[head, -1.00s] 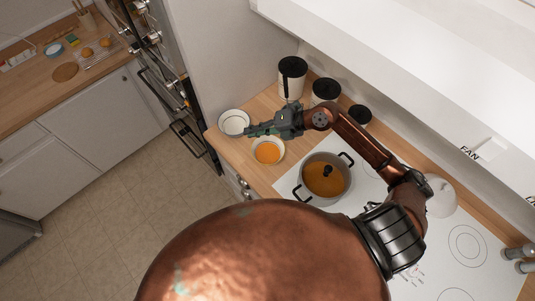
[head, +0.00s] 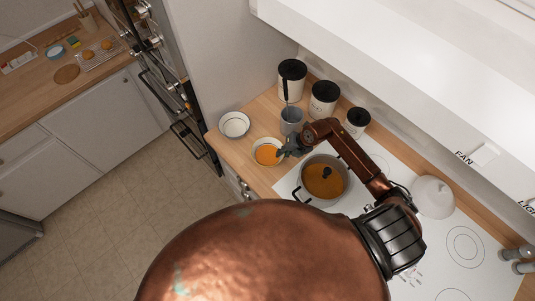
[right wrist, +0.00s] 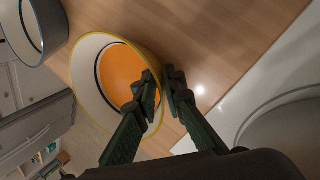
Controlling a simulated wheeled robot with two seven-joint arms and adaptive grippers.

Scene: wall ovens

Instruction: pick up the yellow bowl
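The yellow bowl (head: 260,162) stands on the wooden counter left of the pot. It has a yellow rim and an orange inside, and it also shows large in the right wrist view (right wrist: 90,72). My right gripper (head: 281,153) is at the bowl's right side. In the right wrist view its fingertips (right wrist: 162,78) are close together across the bowl's near rim, one inside and one outside, and look shut on the wall. The exact contact is hard to see. My left gripper is not in view.
A white bowl (head: 234,124) stands left of the yellow bowl. A grey cup (head: 291,121) with a dark utensil is behind. Black-lidded canisters (head: 323,104) line the wall. A lidded pot (head: 323,188) is close on the right, under my right arm.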

